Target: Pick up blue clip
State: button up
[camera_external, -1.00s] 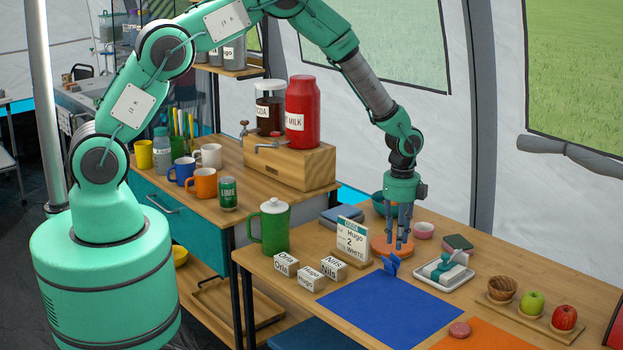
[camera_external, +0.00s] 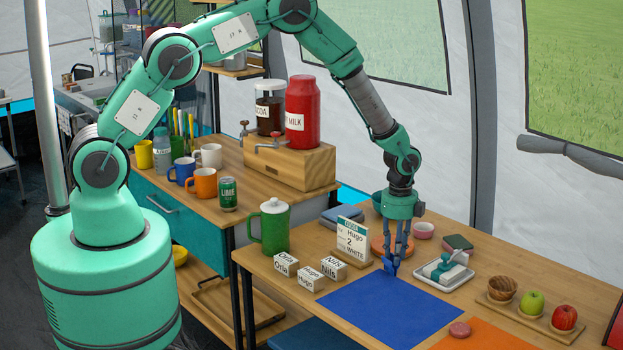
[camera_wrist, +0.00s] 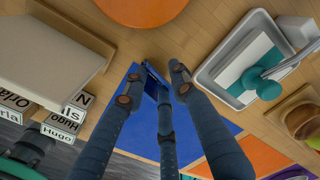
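The blue clip (camera_external: 389,266) stands at the back edge of the blue mat (camera_external: 385,310) on the wooden table. My gripper (camera_external: 397,260) points down right at the clip, with its fingertips around its height. In the wrist view, the clip (camera_wrist: 152,84) shows between the spread dark fingers of my gripper (camera_wrist: 157,80), partly hidden by them. The fingers are apart and do not look closed on it.
A white tray (camera_external: 458,280) with a teal-handled tool is close on the right. The blue mat's front is clear.

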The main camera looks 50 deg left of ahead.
dwell(0.3)
grip_shut()
jog(key=shift+r, duration=0.1)
notch_tip(320, 180, up, 10)
jog(key=p, duration=0.1)
dwell(0.7)
dwell(0.5)
